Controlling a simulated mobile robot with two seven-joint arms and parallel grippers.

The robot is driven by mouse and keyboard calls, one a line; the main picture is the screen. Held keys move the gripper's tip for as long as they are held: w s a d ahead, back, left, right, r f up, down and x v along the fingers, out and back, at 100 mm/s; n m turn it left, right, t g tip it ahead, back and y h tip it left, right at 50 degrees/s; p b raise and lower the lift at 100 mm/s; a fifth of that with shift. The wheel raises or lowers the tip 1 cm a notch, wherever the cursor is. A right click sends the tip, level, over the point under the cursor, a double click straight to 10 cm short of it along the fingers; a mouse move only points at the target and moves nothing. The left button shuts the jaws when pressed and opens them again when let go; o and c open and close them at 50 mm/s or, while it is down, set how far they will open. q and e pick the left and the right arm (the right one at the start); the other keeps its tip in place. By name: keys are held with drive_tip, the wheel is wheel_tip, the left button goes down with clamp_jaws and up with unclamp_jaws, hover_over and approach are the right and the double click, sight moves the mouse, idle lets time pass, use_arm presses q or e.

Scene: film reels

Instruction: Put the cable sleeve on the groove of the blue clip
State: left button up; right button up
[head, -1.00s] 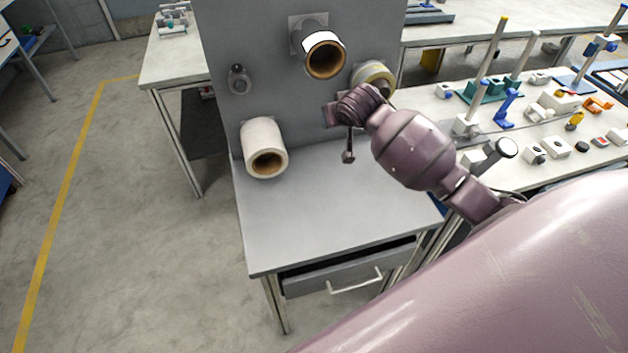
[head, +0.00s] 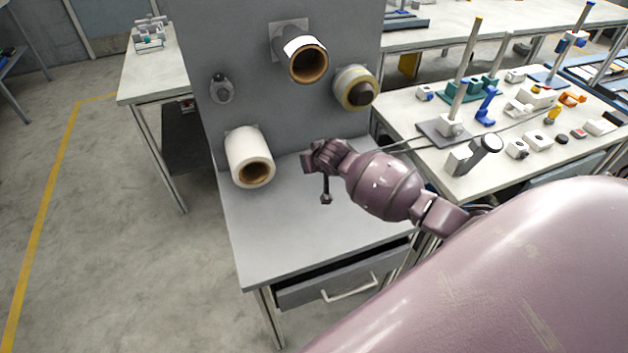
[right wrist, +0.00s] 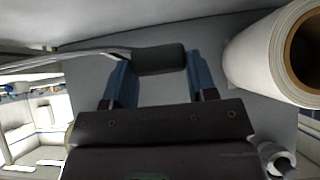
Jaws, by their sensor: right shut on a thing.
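My right gripper (head: 312,160) is in front of the grey panel, low over the grey table and right of the white roll. In the right wrist view the gripper (right wrist: 158,70) is shut on the dark cylindrical cable sleeve (right wrist: 160,58), which lies crosswise between its blue fingers. A thin grey cable (right wrist: 80,57) runs from the sleeve to the left. In the head view the cable (head: 410,146) runs back toward the right bench; the sleeve is not clear there. An upright blue piece (head: 487,106) stands on that bench; I cannot tell whether it is the clip. My left gripper is not in view.
The grey panel (head: 262,110) carries a white roll (head: 246,158), a dark-ended reel (head: 354,88), a tube with a white band (head: 305,58) and a small grey fitting (head: 221,88). The grey table (head: 270,245) is bare. The right bench (head: 405,110) is crowded.

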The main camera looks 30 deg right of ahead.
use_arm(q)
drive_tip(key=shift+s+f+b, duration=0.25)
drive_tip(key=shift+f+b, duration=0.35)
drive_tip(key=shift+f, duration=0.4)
use_arm(e)
drive_tip(key=shift+f, duration=3.55)
drive_tip(key=shift+f, duration=0.2)
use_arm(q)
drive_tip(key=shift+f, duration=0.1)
use_arm(e)
drive_tip(key=o, duration=1)
drive_tip(key=shift+r, duration=0.1)
